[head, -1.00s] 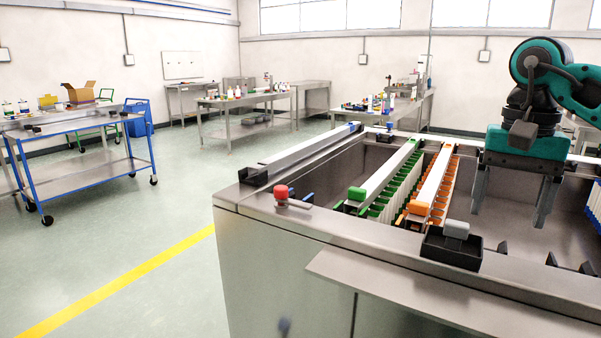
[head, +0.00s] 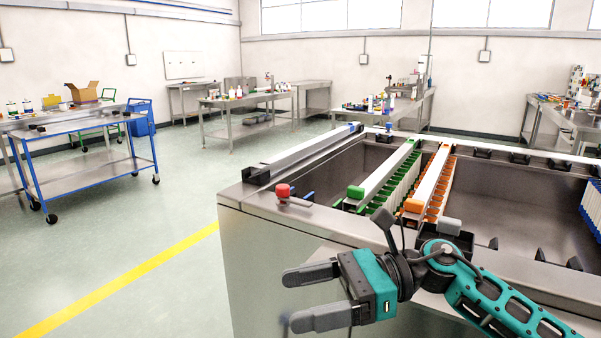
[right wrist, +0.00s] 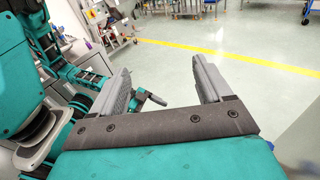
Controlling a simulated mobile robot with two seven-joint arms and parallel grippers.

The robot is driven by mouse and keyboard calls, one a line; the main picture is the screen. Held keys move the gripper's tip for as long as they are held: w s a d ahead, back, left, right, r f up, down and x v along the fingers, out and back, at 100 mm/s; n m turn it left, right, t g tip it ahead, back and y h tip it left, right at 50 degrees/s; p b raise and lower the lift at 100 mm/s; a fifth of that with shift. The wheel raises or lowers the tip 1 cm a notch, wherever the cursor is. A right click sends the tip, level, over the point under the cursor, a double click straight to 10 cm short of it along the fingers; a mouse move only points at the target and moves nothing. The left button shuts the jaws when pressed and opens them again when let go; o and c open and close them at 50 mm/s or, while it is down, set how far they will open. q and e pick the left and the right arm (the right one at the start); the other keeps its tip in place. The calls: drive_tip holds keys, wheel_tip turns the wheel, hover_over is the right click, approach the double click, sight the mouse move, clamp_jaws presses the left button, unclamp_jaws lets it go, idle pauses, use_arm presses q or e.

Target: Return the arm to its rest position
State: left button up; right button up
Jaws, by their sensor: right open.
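My right gripper (head: 312,296) is in front of the metal cap elevator (head: 262,214) in the head view, pointing left. Its two grey fingers are apart with nothing between them. In the right wrist view the fingers (right wrist: 168,85) also stand apart, with floor showing between them. My right arm comes in from the lower right, folded low and covering part of the elevator's front. My left gripper is not in the head view. A teal arm part of mine shows at the left of the right wrist view.
The elevator holds a green-capped row (head: 356,192) and an orange-capped row (head: 414,205). A red knob (head: 283,190) sits on its front edge. A grey block (head: 449,226) stands close behind my right wrist. A blue cart (head: 90,165) is at the left. Floor left of the elevator is clear.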

drive_tip(key=w+d+f+n+t+h, duration=0.1)
drive_tip(key=d+f+n+t+h, duration=0.2)
drive_tip(key=n+t, duration=0.65)
drive_tip(key=w+d+f+n+t+h+p, duration=0.15)
drive_tip(key=f+n+t, duration=0.3)
drive_tip(key=n, duration=0.95)
drive_tip(key=d+f+n+t+h, duration=0.2)
drive_tip(key=d+f+n+t, duration=0.3)
drive_tip(key=n, duration=0.6)
drive_tip(key=s+d+f+m+g+h, duration=0.2)
drive_tip(key=s+d+f+m+h, duration=0.1)
drive_tip(key=s+f+m, duration=0.4)
drive_tip(key=s+d+f+m+g+h, duration=0.3)
drive_tip(key=s+f+m, duration=0.4)
drive_tip(key=f, duration=0.3)
drive_tip(key=shift+s+d+f+m+h, duration=0.3)
drive_tip(key=shift+d+m+h, duration=0.35)
drive_tip(key=shift+h, duration=0.4)
